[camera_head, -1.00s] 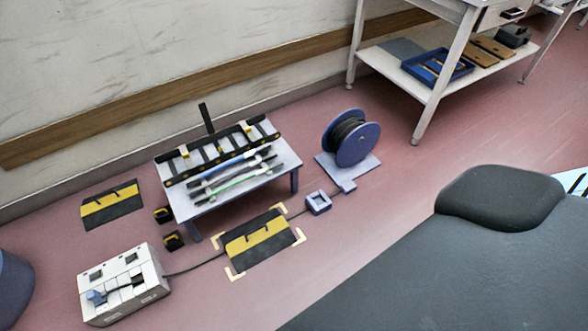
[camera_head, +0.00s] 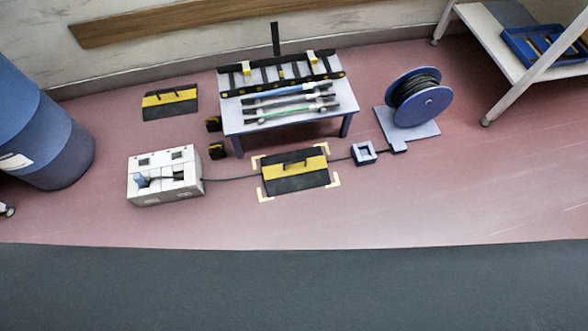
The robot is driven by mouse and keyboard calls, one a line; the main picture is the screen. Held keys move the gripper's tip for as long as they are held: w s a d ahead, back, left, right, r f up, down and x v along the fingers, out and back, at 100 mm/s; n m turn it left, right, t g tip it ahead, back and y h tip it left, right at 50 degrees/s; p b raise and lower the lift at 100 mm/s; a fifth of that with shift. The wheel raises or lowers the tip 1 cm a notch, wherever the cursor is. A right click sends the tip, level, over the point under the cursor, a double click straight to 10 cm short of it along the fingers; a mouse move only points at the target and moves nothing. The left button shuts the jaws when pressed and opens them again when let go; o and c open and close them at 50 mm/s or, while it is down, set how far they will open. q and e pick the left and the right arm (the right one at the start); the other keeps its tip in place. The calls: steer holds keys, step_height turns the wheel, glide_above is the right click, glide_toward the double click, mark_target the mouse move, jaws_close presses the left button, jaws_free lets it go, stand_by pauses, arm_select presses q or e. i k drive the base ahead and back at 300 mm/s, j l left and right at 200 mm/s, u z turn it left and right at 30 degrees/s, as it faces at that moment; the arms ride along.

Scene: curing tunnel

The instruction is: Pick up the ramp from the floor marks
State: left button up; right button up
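A black ramp with a yellow band and a dark handle (camera_head: 296,184) lies flat on the floor between pale corner marks (camera_head: 333,179). A dark cable (camera_head: 232,179) runs up to it from the left and leaves it on the right. A second black and yellow ramp (camera_head: 170,112) lies farther back on the left, near the wall, with no corner marks around it. My grippers are not in view.
A low table (camera_head: 232,123) with bars stands just behind the marked ramp. A white box (camera_head: 146,192) is left of it; a small blue block (camera_head: 363,154) and a cable reel (camera_head: 420,103) are right. A blue barrel (camera_head: 62,150) stands at far left. Floor in front is clear.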

mark_target(307, 168)
steer(key=i+j+z, duration=0.1)
steer(key=i+z, duration=0.3)
steer(key=i+j+z, duration=0.2)
steer(key=z, duration=0.2)
steer(key=i+j+z, duration=0.25)
steer(key=z, duration=0.2)
